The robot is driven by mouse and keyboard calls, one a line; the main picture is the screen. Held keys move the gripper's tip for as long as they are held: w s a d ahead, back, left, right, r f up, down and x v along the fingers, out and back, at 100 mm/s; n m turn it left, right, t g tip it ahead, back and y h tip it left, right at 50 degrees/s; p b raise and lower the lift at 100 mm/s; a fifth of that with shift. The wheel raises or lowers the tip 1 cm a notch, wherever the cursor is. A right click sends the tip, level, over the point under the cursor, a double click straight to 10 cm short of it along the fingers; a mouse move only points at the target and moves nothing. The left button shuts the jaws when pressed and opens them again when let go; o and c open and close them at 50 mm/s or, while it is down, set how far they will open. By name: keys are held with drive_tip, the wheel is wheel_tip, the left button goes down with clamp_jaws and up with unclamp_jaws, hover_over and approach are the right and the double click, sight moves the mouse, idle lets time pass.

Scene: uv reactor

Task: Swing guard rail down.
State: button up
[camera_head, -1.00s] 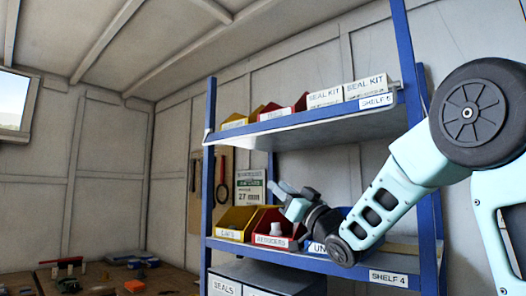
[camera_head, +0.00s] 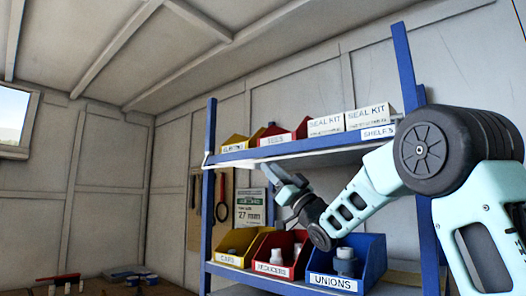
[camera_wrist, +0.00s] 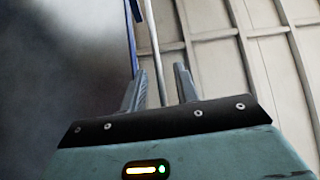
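My gripper (camera_head: 280,182) is in front of the gap between the two shelves, above the lower bins, in the head view. In the wrist view my gripper (camera_wrist: 160,73) has its two fingers apart, so it is open. A thin grey rod (camera_wrist: 150,35), likely the guard rail, runs down the picture between the fingers. It lies nearer the left finger; I cannot tell whether it touches or is only behind. I cannot make out the guard rail clearly in the head view.
The blue-posted rack holds an upper shelf (camera_head: 290,153) with bins and seal kit boxes (camera_head: 368,116). Below are a yellow bin (camera_head: 230,258), a red bin (camera_head: 270,268) and a blue unions bin (camera_head: 332,281). A workbench with small items stands at lower left.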

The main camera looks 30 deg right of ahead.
sight(263, 160)
drive_tip(key=p+x, duration=0.2)
drive_tip(key=x, duration=0.3)
